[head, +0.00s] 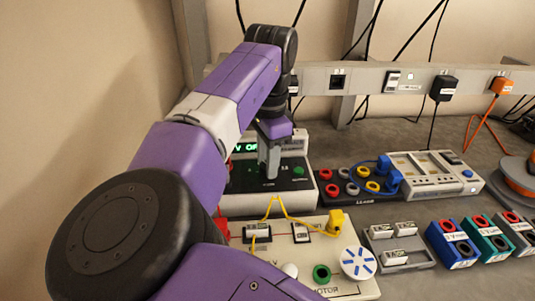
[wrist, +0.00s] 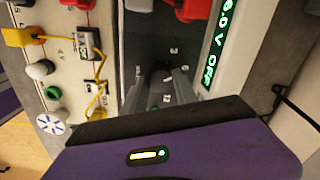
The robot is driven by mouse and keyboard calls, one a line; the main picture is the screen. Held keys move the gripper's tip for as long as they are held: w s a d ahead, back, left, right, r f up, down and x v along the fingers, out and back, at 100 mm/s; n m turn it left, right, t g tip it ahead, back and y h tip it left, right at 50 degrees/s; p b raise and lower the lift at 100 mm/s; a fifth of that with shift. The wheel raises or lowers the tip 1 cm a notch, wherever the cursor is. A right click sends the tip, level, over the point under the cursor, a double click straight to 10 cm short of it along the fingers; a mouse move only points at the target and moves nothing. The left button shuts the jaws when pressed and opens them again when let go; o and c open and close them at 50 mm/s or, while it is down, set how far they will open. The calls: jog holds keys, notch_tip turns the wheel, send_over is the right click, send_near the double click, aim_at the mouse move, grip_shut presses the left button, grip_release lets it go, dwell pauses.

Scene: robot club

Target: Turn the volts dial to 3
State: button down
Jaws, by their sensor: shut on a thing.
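The black power supply (head: 298,185) stands at the back of the bench, and its dark face shows in the wrist view (wrist: 145,30). Its green display (wrist: 215,45) reads 6.0 V OFF; my arm partly covers it in the head view. The volts dial (wrist: 160,77) is a dark round knob with small white scale marks around it, too small to read surely. My gripper (head: 268,172) points down over the face, its grey fingers on either side of the dial in the wrist view (wrist: 160,82), shut on it. The head view hides the dial behind the fingers.
A motor board (head: 340,252) with yellow leads stands in front of the supply. A lead holder (head: 350,194) and a grey meter-like unit (head: 470,181) stand to the right. Battery-like blocks (head: 452,249) line the right front. A power rail (head: 415,68) with plugs runs behind.

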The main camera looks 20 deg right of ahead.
jog(key=n+p, duration=0.2)
jog(key=p, duration=0.1)
jog(key=n+p, duration=0.2)
jog(key=shift+s+d+r, duration=0.1)
jog(key=shift+r, duration=0.15)
jog(key=n+p, duration=0.3)
jog(key=shift+f, duration=0.2)
jog(key=shift+f+n+p, duration=0.1)
jog(key=shift+n+p, duration=0.2)
jog(key=shift+p, duration=0.05)
jog(key=c, duration=1)
grip_release()
jog(key=shift+o, duration=0.2)
notch_tip(320, 180, up, 8)
jog(key=shift+s+d+f, duration=0.1)
